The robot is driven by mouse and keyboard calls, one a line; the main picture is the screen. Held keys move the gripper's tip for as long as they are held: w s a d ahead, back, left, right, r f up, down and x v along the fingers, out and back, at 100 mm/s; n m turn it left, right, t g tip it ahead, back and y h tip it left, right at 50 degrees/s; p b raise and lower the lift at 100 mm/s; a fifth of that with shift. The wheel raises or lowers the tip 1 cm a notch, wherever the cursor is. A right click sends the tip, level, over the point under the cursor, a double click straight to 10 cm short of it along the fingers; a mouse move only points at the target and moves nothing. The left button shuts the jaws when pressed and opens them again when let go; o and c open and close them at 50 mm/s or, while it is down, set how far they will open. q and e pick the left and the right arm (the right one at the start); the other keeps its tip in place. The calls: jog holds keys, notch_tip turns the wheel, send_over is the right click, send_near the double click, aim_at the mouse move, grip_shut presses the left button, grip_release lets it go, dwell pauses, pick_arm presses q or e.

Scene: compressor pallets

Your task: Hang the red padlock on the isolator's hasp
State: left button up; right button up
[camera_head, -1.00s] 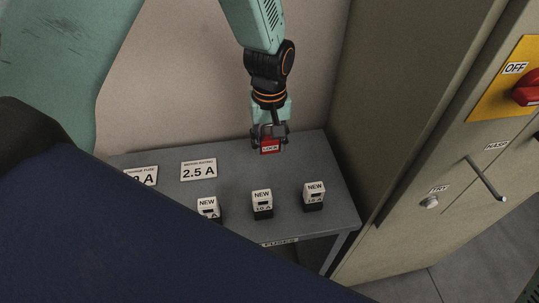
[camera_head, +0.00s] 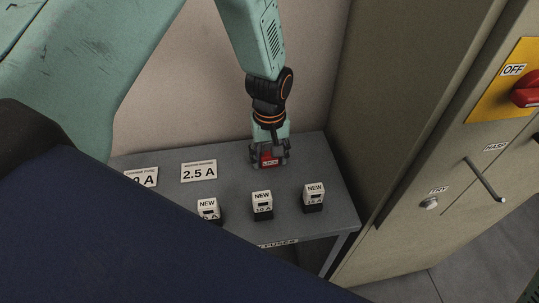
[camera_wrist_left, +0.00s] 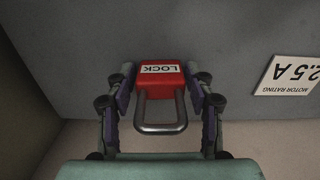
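The red padlock (camera_head: 269,161), labelled LOCK, is between the fingers of my left gripper (camera_head: 269,154) over the back right of the grey table. I cannot tell whether the padlock touches the table. The hasp (camera_head: 485,180) is a thin metal bar on the beige cabinet at right, below its HASP label. The isolator's red handle (camera_head: 527,89) sits on a yellow plate beside OFF. My right gripper is out of view.
The grey table (camera_head: 235,185) holds three NEW fuse blocks: left (camera_head: 208,207), middle (camera_head: 262,203) and right (camera_head: 314,195). Two rating cards lie behind, one reading 2.5 A (camera_head: 199,171). A TRY button (camera_head: 429,203) is on the cabinet (camera_head: 400,130), right of the table.

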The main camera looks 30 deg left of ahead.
pick_arm(q)
jog(key=shift+o, duration=0.8)
jog(key=shift+b, duration=0.6)
notch_tip(320, 180, up, 8)
jog(key=a+p, duration=0.1)
jog(key=shift+w+a, duration=0.15)
jog(key=shift+w, duration=0.15)
jog(key=shift+p, duration=0.3)
